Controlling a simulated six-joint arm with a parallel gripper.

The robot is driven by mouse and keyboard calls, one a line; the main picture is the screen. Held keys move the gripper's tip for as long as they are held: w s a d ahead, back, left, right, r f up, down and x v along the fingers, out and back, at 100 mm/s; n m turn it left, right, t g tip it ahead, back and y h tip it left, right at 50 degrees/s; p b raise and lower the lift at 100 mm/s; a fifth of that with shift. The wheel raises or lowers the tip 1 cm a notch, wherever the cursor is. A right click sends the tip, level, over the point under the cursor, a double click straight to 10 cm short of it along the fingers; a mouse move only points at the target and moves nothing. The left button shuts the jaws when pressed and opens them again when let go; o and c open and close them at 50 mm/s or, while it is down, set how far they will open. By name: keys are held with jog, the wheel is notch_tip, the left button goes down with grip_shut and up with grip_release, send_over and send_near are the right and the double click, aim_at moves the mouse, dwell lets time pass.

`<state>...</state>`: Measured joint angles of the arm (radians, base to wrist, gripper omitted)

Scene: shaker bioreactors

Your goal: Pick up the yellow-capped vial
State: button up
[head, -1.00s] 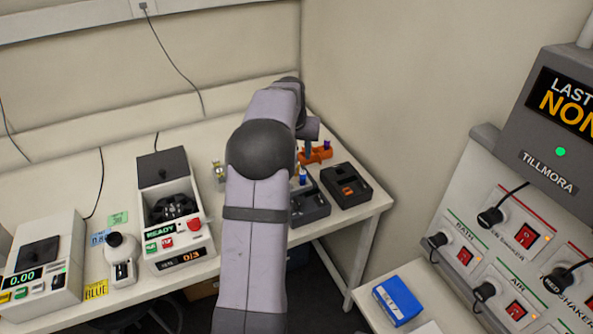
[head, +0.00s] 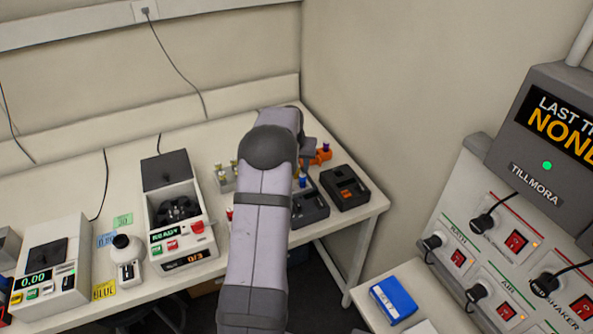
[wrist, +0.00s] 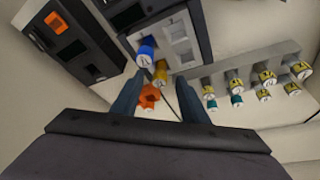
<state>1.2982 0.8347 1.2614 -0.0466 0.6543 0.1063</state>
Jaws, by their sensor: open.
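In the wrist view my gripper (wrist: 158,100) is open, with its two dark fingers pointing away from the camera. A yellow-capped vial (wrist: 161,71) shows between and beyond the fingertips, beside a blue-capped vial (wrist: 146,50) at a dark device with a pale slotted top (wrist: 178,42). An orange piece (wrist: 149,96) shows between the fingers, nearer the gripper body. I see no contact with the vial. In the head view my arm hides most of this spot; the blue cap (head: 302,182) shows just right of it.
A grey rack (wrist: 240,66) holds several yellow-topped and teal-topped vials at the right of the wrist view. A black device (head: 344,188) stands at the bench's right end. The orange holder with a purple cap (head: 322,155) stands behind it. A shaker (head: 178,225) stands left.

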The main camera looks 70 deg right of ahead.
jog(key=shift+d+f, duration=0.1)
jog(key=shift+f, duration=0.1)
jog(key=shift+c, duration=0.5)
jog(key=c, duration=0.8)
jog(key=shift+r, duration=0.1)
notch_tip(320, 180, up, 10)
jog(key=b, duration=0.3)
jog(key=shift+w, duration=0.15)
